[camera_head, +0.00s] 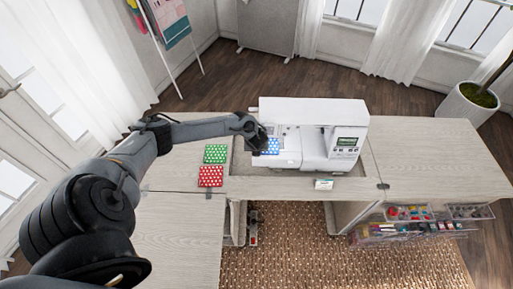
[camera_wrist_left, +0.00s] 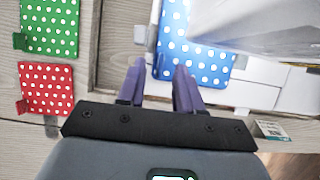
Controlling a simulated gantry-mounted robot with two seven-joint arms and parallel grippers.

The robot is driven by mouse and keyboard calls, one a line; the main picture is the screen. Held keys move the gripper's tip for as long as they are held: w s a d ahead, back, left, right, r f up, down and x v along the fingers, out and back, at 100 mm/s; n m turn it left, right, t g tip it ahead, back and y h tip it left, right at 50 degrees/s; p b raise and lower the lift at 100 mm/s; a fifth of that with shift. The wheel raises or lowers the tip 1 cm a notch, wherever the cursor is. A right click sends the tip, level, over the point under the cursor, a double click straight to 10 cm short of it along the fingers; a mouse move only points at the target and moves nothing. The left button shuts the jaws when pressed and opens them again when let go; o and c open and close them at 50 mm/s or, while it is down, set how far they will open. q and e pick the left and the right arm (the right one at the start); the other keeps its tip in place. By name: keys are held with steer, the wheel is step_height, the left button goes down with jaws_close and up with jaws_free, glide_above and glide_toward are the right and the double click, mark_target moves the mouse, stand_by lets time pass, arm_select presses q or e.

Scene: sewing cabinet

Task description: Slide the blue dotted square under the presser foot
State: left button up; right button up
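The blue dotted square (camera_head: 271,146) lies flat on the bed of the white sewing machine (camera_head: 345,122), at its left side. In the left wrist view the blue square (camera_wrist_left: 207,58) lies just ahead of my left gripper (camera_wrist_left: 160,68). Its purple fingers are apart with nothing visibly clamped between them. The right finger overlaps the square's near edge; I cannot tell whether it touches. In the head view my left gripper (camera_head: 257,141) is at the square's left side. The presser foot is hidden or too small to make out. My right gripper is not in view.
A green dotted square (camera_head: 215,153) and a red dotted square (camera_head: 210,176) lie on the cabinet top to the left. A small card (camera_head: 324,184) is near the front edge. The cabinet top (camera_head: 415,165) right of the machine is clear.

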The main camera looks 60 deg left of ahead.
arm_select(q)
steer(key=shift+r, duration=0.1)
steer(key=p+v, duration=0.2)
steer(key=v, duration=0.8)
steer(key=shift+s+r+p, duration=0.15)
steer(key=shift+r+p, duration=0.15)
steer(key=shift+p, duration=0.05)
steer(key=shift+d, duration=0.15)
